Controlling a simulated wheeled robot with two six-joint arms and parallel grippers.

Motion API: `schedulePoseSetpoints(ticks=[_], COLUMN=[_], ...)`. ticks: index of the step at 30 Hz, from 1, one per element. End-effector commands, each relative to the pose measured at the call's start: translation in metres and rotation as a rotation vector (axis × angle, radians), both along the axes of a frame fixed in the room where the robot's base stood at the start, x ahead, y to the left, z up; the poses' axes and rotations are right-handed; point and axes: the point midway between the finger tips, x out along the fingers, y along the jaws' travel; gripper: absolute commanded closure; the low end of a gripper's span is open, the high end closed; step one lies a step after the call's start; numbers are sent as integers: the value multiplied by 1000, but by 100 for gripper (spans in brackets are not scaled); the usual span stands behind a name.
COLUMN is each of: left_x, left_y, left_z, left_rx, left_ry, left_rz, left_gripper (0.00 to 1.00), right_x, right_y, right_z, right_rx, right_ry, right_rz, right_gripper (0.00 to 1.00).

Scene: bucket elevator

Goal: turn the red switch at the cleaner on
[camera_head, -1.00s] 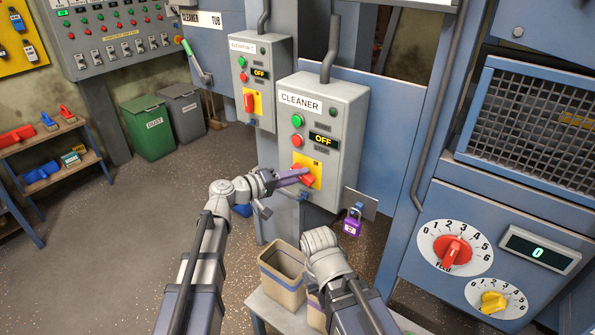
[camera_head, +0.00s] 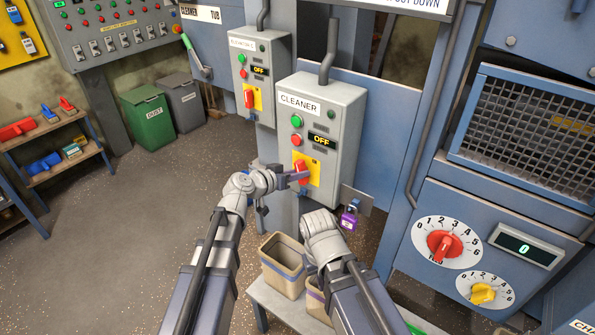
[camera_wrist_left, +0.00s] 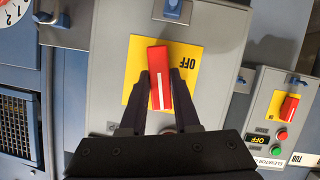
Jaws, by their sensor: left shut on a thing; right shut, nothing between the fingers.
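The cleaner box (camera_head: 340,105) is grey, with a green and a red button, a display reading OFF and a yellow plate (camera_head: 314,177). The red switch (camera_head: 300,167) sits on that plate; in the head view its handle looks near upright. My left gripper (camera_head: 299,176) is shut on the red switch. In the left wrist view the switch (camera_wrist_left: 158,75) stands between the two fingers, its white line pointing along the fingers, with OFF printed beside it. My right gripper is at the lower middle, beside its wrist (camera_head: 322,232); its fingers are hidden in the head view.
A purple padlock (camera_head: 349,218) hangs at a plate just below the cleaner box. The elevator box (camera_head: 262,50) with its own red switch is to the left. Buckets (camera_head: 283,262) stand on a low bench below. A panel with red and yellow dials is right.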

Motion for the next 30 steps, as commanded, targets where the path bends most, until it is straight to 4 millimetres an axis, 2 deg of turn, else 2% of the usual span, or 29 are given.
schedulePoseSetpoints(ticks=[12, 30], left_x=[-3, -2], left_y=[-1, -2], left_z=[-1, 0], left_rx=[188, 231], left_ry=[-129, -160], left_rz=[-3, -3], left_gripper=[100, 100], right_x=[0, 0], right_y=[0, 0], right_z=[3, 4], right_rx=[0, 0], right_ry=[0, 0], right_rz=[0, 0], right_gripper=[100, 100])
